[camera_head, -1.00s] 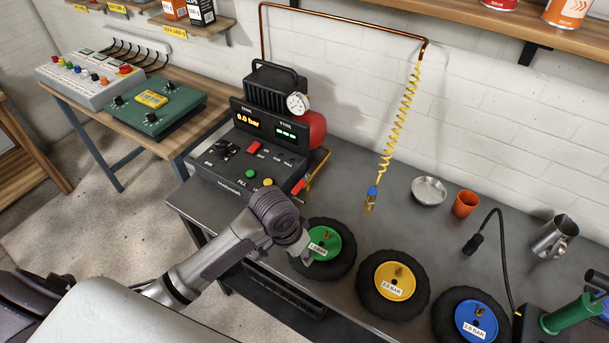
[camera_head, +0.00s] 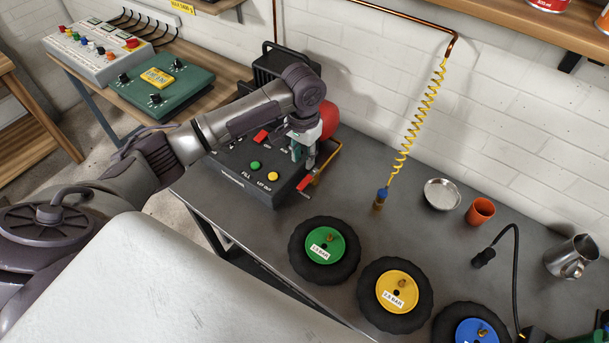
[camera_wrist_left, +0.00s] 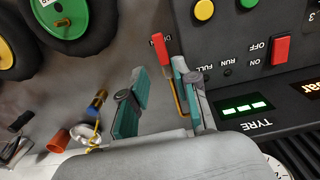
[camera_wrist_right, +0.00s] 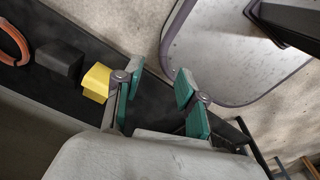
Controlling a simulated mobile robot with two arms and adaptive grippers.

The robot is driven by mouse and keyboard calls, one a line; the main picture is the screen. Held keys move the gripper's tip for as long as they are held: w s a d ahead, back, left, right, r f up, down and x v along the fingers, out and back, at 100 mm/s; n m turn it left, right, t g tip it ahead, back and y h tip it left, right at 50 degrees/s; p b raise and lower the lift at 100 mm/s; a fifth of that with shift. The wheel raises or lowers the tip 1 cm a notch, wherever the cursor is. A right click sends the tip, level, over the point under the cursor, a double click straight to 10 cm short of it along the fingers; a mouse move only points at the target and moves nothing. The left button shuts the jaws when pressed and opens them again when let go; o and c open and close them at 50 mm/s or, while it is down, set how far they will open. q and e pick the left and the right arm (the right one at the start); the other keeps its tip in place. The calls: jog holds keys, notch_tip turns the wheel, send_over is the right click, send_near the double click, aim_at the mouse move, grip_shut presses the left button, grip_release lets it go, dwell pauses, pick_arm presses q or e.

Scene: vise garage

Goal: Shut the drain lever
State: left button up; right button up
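The drain lever (camera_head: 306,184) has a red handle and sits at the right side of the black compressor unit (camera_head: 250,180), beside a yellow pipe. In the left wrist view the red lever (camera_wrist_left: 160,48) lies just beyond the fingertips, nearer the right finger. My left gripper (camera_head: 304,158) hangs over the right edge of the unit, just above and behind the lever's handle. In its wrist view the left gripper (camera_wrist_left: 160,72) has its teal fingers apart with nothing held. Contact with the lever cannot be told. My right gripper (camera_wrist_right: 155,78) is open and empty, seen only in its wrist view.
Green, yellow and blue wheels (camera_head: 325,248) lie along the bench front. A yellow coiled hose (camera_head: 415,125) hangs behind, with a metal dish (camera_head: 442,194) and orange cup (camera_head: 480,211) to the right. My left arm covers the unit's displays.

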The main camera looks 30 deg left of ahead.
aim_at(304, 182)
pick_arm(q)
notch_tip(304, 182, down, 10)
jog(key=shift+w+r+p, duration=0.1)
jog(key=shift+p, duration=0.45)
pick_arm(e)
jog(key=shift+w+r, duration=0.75)
jog(key=shift+w, duration=0.05)
pick_arm(q)
jog(key=shift+c, duration=0.3)
pick_arm(e)
jog(key=shift+s, duration=0.15)
pick_arm(q)
grip_shut()
pick_arm(e)
jog(key=shift+s+a, duration=0.2)
